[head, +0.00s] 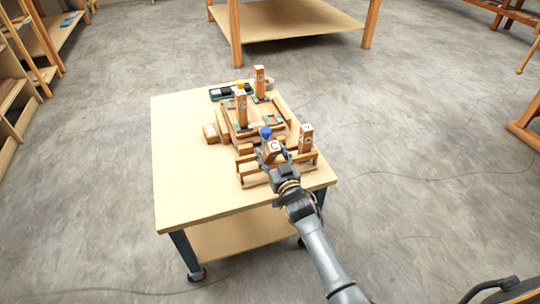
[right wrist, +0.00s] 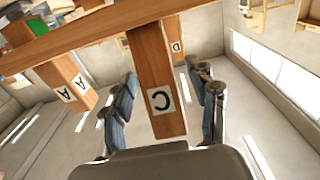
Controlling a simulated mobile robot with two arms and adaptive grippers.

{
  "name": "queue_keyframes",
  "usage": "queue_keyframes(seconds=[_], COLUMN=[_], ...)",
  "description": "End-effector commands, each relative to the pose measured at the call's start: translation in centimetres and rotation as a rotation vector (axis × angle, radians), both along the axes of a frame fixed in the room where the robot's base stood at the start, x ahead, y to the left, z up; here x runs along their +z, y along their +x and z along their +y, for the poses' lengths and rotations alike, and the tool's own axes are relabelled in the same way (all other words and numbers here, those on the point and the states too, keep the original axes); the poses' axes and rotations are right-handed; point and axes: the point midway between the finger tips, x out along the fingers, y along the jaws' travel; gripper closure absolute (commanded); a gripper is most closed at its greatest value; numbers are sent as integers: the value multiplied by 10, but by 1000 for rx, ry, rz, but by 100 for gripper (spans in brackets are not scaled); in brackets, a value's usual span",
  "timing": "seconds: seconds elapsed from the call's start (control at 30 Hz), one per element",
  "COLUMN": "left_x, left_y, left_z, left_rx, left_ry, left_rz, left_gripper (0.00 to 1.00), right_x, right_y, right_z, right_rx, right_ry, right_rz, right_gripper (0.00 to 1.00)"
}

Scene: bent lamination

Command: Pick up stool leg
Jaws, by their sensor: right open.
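A wooden stool leg marked C (head: 272,151) stands at the front of the table, by a wooden rack (head: 252,181). My right gripper (head: 275,158) is at this leg. In the right wrist view leg C (right wrist: 158,85) is between the two fingers, which are open with gaps on both sides. Leg D (head: 305,138) stands just to the right; part of it shows behind leg C in the wrist view (right wrist: 175,45). Leg A (head: 240,108) and another leg (head: 259,82) stand farther back. My left gripper is out of view.
The pale table (head: 180,165) is clear on its left side. A small wooden block (head: 211,133), a blue object (head: 265,133) and a dark green tray (head: 222,93) are on it. A larger wooden table (head: 285,20) stands behind, and shelves (head: 15,95) are at left.

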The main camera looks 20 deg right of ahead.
Motion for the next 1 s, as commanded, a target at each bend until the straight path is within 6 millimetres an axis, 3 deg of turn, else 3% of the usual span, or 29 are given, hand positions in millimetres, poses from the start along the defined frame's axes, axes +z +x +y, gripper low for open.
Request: queue_keyframes(seconds=[0.1,0.37,0.63,1.0], left_x=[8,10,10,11], left_y=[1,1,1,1], left_z=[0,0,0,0], left_rx=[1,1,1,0], left_ry=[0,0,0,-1], left_rz=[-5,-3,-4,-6], left_gripper=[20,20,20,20], right_x=[-1,0,0,2], right_y=[11,12,12,12], right_z=[0,0,0,0], right_rx=[0,0,0,0], right_ry=[0,1,0,0], right_rz=[0,1,1,-1], right_gripper=[42,44,99,100])
